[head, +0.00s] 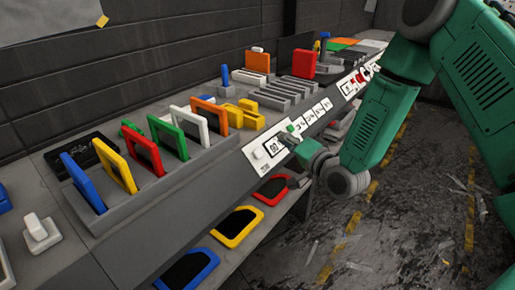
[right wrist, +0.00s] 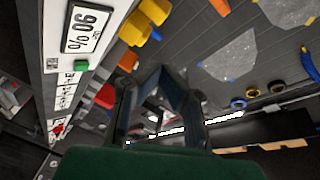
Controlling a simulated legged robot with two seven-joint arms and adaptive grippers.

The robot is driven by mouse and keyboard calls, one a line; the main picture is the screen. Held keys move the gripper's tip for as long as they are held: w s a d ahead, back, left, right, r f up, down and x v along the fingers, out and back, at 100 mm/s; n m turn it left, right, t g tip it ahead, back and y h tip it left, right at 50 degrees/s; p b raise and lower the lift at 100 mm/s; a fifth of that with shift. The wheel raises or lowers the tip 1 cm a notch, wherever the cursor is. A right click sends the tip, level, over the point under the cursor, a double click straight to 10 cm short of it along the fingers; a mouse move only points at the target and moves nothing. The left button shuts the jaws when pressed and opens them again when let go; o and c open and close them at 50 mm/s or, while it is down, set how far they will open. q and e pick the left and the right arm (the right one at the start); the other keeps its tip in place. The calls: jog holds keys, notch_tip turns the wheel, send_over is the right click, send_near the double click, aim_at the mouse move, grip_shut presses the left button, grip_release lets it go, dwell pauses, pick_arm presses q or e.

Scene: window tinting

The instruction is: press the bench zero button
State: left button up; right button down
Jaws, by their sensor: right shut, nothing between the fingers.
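The bench's front panel (head: 265,165) carries a display reading 90 (head: 273,148); the right wrist view shows it as 90% (right wrist: 88,27). A small white button (head: 258,153) sits left of the display, and a green button (head: 291,128) sits right of it, also in the right wrist view (right wrist: 81,65). I cannot read which one is the zero button. Contact cannot be told. My left gripper is not in view.
A rack (head: 150,205) of several coloured framed panels stands on the bench left of the panel. Yellow blocks (head: 243,113) and grey bars (head: 285,90) lie behind. Coloured trays (head: 237,227) sit on the shelf below. The floor (head: 400,215) at right is open, with scraps.

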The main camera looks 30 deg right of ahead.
aim_at(258, 153)
jog(key=w+a+f+b, duration=0.1)
jog(key=f+b, duration=0.1)
jog(key=w+a+f+b, duration=0.1)
jog(key=w+f+b, duration=0.1)
jog(key=w+a+f+b, duration=0.1)
jog(key=w+f+b, duration=0.1)
jog(key=shift+w, duration=0.2)
jog(key=shift+w+d+f, duration=0.1)
jog(key=shift+d, duration=0.05)
jog(key=shift+d+f, duration=0.15)
jog(key=shift+d, duration=0.35)
jog(key=shift+a+r, duration=0.2)
jog(key=shift+a, duration=0.4)
jog(key=shift+d+f, duration=0.2)
jog(key=shift+d, duration=0.3)
jog(key=shift+a+r, duration=0.1)
jog(key=shift+a, duration=0.2)
jog(key=shift+w+a+b, duration=0.15)
jog(key=shift+a+b, duration=0.15)
jog(key=shift+b, duration=0.1)
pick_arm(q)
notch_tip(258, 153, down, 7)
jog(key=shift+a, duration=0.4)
pick_arm(e)
jog(key=shift+w, duration=0.1)
